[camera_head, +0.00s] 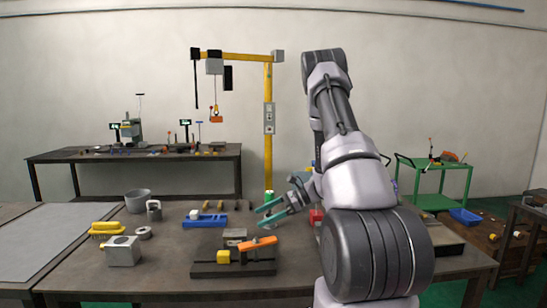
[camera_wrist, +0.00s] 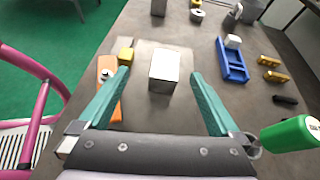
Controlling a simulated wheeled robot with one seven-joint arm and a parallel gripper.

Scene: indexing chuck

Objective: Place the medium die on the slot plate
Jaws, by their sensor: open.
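My gripper (camera_head: 260,217) is open and empty over the bench, its two teal fingers spread. In the wrist view a silver block (camera_wrist: 164,70) lies below and beyond the gap between the fingertips, apart from them; it also shows in the head view (camera_head: 234,233). A blue slotted piece (camera_wrist: 232,65) lies to the right, with a white cube (camera_wrist: 233,41) at its far end. Two yellow pieces (camera_wrist: 277,76) and a dark piece (camera_wrist: 285,99) lie farther right. I cannot tell which piece is the medium die or which is the slot plate.
A dark base (camera_head: 232,269) with a yellow cube (camera_head: 223,257) and an orange lever (camera_head: 258,243) stands at the bench front. A yellow brush (camera_head: 106,228), holed block (camera_head: 122,251), ring (camera_head: 143,233) and grey pot (camera_head: 138,201) are left. A green cylinder (camera_wrist: 290,135) is near my gripper.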

